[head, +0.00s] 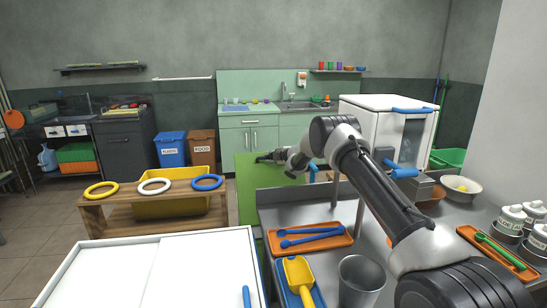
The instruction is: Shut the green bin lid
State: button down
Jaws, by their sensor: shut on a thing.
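The green bin lid (248,191) is a flat green panel standing upright in the middle of the head view, beyond the steel table. My gripper (262,159) is at the lid's upper part, shut on it. The fingertips are small and dark here, so the exact grip is hard to see. The arm reaches to it from the lower right, over the table. The bin's body is not clearly visible; the table and the wooden rack block the area below the lid.
The steel table (344,243) holds an orange tray (342,240) with blue tools, a metal cup (361,280) and a yellow scoop (297,275). A wooden rack (124,217) with three rings stands left of the lid.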

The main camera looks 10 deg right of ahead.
jog(key=shift+w+f, duration=0.55)
jog(key=shift+w, duration=0.4)
jog(key=shift+w+f, duration=0.55)
jog(key=shift+w, duration=0.35)
jog(key=c, duration=1.5)
grip_release()
jog(key=shift+r, duration=0.1)
jog(key=shift+o, duration=0.4)
jog(key=v, duration=1.2)
